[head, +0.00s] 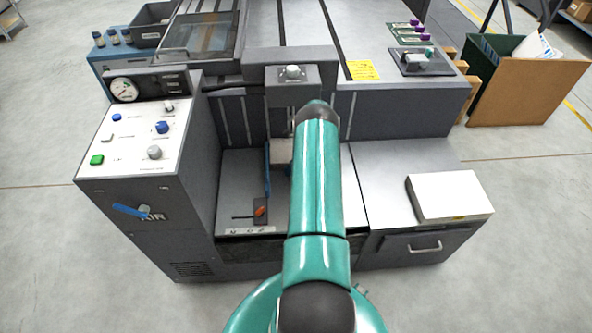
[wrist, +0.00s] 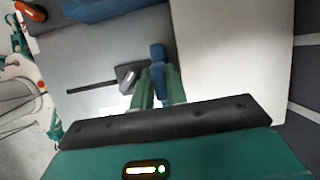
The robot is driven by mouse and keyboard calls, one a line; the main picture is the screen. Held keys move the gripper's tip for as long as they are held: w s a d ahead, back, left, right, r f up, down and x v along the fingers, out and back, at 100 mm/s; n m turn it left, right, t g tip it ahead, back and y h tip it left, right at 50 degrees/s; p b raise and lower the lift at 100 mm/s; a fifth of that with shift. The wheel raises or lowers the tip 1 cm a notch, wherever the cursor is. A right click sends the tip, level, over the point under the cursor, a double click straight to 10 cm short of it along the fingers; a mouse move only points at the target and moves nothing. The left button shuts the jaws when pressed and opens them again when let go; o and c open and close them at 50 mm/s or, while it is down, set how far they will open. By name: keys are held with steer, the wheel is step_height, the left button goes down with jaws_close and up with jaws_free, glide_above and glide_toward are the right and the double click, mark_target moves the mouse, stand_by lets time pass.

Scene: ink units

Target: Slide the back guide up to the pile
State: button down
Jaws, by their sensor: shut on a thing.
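My gripper (wrist: 160,88) is shut on a blue upright piece, which I take to be the back guide (wrist: 157,53). Its dark foot (wrist: 127,76) sits at the right end of a dark slot (wrist: 92,87) in the grey bed. The pale pile (wrist: 232,50) is to the right of the guide in the wrist view, very close; I cannot tell if they touch. In the head view, my arm hides the gripper and most of the guide. Part of the pile (head: 281,151) shows left of my arm.
Another blue guide (head: 267,170) with an orange knob (head: 260,211) stands on the bed's left side; both also show at the top left of the wrist view. The control cabinet (head: 140,135) is at left. A white stack (head: 448,196) lies on the right cabinet.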

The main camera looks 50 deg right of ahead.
steer(key=shift+w+d+r, duration=0.1)
steer(key=shift+w+d, duration=0.6)
steer(key=shift+d, duration=0.15)
steer(key=c, duration=1.4)
jaws_free()
steer(key=shift+w, duration=0.15)
steer(key=shift+s+r, duration=0.2)
steer(key=s+d, duration=0.8)
steer(key=s, duration=0.1)
steer(key=shift+s+r, duration=0.15)
steer(key=shift+r, duration=0.15)
